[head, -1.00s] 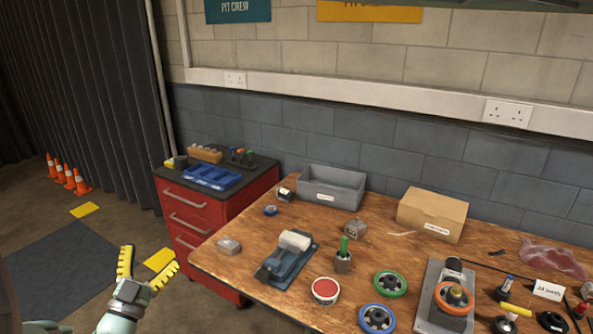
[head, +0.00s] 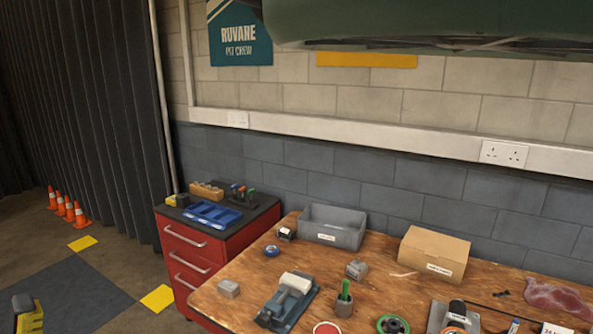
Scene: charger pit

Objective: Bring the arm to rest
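My gripper (head: 28,314) shows only in part at the bottom left corner, with a yellow finger and a grey piece in view. The rest of it is cut off by the picture's edge, so I cannot tell whether it is open or shut. It is over the floor, well left of the wooden workbench (head: 240,310) and apart from it. I see nothing held in the visible part.
A red drawer cabinet (head: 190,262) with a blue tray (head: 213,214) stands left of the bench. The bench bears a grey bin (head: 332,227), a cardboard box (head: 433,254) and a clamp-like tool (head: 287,300). Orange cones (head: 69,208) stand by the curtain. Floor between is clear.

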